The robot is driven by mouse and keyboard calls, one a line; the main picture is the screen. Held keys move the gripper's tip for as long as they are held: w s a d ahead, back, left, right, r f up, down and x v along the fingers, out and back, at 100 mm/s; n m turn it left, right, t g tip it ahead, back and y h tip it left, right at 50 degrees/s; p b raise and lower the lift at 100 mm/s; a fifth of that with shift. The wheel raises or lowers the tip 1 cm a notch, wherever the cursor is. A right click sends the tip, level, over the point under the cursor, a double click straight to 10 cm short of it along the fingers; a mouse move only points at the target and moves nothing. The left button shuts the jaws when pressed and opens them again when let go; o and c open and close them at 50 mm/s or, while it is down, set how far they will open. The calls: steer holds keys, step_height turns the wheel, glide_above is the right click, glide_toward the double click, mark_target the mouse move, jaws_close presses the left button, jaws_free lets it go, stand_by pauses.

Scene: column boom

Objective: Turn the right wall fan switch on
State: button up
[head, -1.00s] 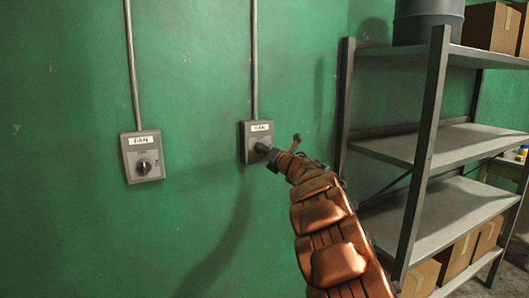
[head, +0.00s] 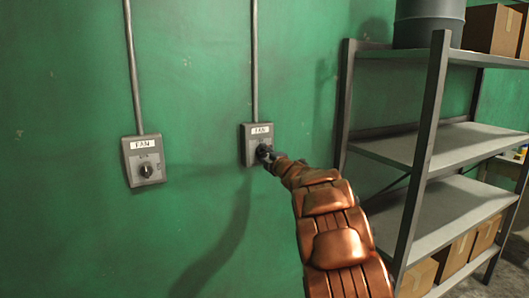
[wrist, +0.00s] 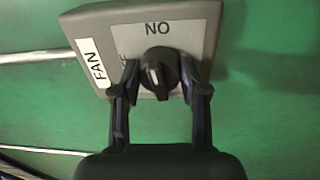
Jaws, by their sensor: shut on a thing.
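The right fan switch is a grey box (head: 248,131) on the green wall, with a white FAN label. In the wrist view the box (wrist: 190,50) fills the top, its FAN label sideways at the left. Its black round knob (wrist: 158,68) has a pale mark, and the letters NO show above it. Part of another label is hidden by the left finger. My gripper (head: 264,152) is at the knob; in the wrist view its two fingers (wrist: 160,80) are shut on it, one on each side.
A second fan switch box (head: 133,170) with a dark knob is on the wall at the left. Conduits (head: 254,60) run up from both boxes. A metal shelf (head: 440,145) with a drum (head: 428,24) and cardboard boxes (head: 491,27) stands to the right.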

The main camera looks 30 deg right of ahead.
steer(key=shift+m+p, duration=0.3)
steer(key=shift+m, duration=0.6)
steer(key=shift+f, duration=0.1)
steer(key=o, duration=1.1)
steer(key=shift+o, duration=0.2)
steer(key=shift+s, duration=0.1)
steer(key=s+a, duration=0.1)
steer(key=s, duration=1)
steer(key=shift+s+f, duration=0.3)
steer(key=shift+s, duration=0.1)
steer(key=shift+h, duration=0.4)
